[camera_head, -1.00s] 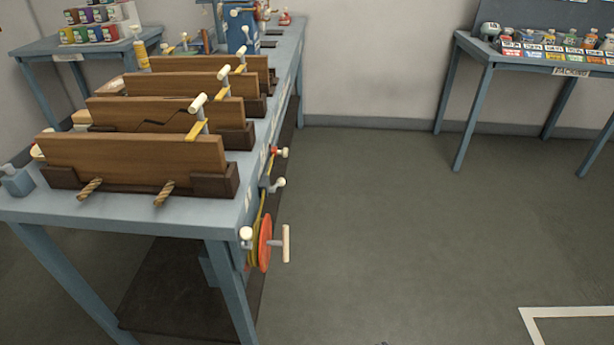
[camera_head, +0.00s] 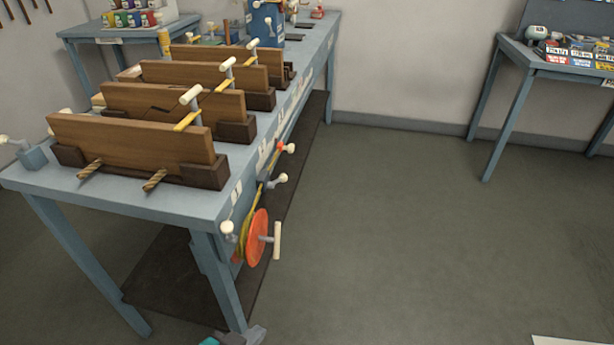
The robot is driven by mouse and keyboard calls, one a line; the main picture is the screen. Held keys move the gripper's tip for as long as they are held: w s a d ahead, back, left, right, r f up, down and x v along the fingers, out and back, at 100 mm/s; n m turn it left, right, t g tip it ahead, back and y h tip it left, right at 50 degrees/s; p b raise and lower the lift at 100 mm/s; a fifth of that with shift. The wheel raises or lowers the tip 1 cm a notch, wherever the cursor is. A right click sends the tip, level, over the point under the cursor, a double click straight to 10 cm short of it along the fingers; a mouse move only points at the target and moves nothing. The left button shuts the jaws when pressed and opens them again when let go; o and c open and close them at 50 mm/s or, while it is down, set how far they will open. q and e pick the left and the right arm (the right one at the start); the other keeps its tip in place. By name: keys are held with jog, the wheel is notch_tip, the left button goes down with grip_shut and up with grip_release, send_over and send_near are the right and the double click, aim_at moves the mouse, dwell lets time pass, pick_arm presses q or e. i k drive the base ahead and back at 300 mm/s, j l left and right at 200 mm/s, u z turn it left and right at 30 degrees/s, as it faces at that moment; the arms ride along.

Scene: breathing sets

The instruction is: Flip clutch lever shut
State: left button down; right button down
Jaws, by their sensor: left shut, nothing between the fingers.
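Several small levers with cream knobs are fixed along the right side of the long blue bench (camera_head: 120,203). One lever (camera_head: 228,229) is beside the orange wheel (camera_head: 257,237) at the near corner. Another lever (camera_head: 278,181) is further back, and one with a red part (camera_head: 288,147) is beyond it. A further lever (camera_head: 8,139) stands on a grey block at the left end. I cannot tell which is the clutch lever. My left gripper (camera_head: 252,335) just shows at the bottom edge, shut, below the wheel and apart from the levers. My right gripper is out of view.
A wooden crank handle (camera_head: 277,240) sticks out from the wheel. Open floor (camera_head: 420,240) lies right of the bench. Another table (camera_head: 560,64) stands at the right.

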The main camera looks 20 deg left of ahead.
aim_at(283, 178)
jog(key=i+l+z, duration=0.1)
jog(key=i+l, duration=0.15)
jog(key=l, duration=0.15)
jog(key=i+l+z, duration=0.15)
jog(key=i+l, duration=0.15)
jog(key=i+l+u, duration=0.2)
jog(key=i, duration=0.2)
jog(key=i+l+u, duration=0.15)
jog(key=i, duration=0.2)
jog(key=i+l+u, duration=0.2)
jog(key=i, duration=0.2)
jog(key=i+u, duration=0.2)
jog(key=u, duration=0.2)
jog(key=i+l+u, duration=0.15)
jog(key=u, duration=0.2)
jog(key=i+l+u, duration=0.2)
jog(key=u, duration=0.2)
jog(key=i+l+u, duration=0.15)
jog(key=u, duration=0.3)
jog(key=i+l+u, duration=0.15)
jog(key=u, duration=0.3)
jog(key=l+u, duration=0.3)
jog(key=u, duration=0.15)
jog(key=i+l+u, duration=0.1)
jog(key=l+u, duration=0.45)
jog(key=u, duration=0.3)
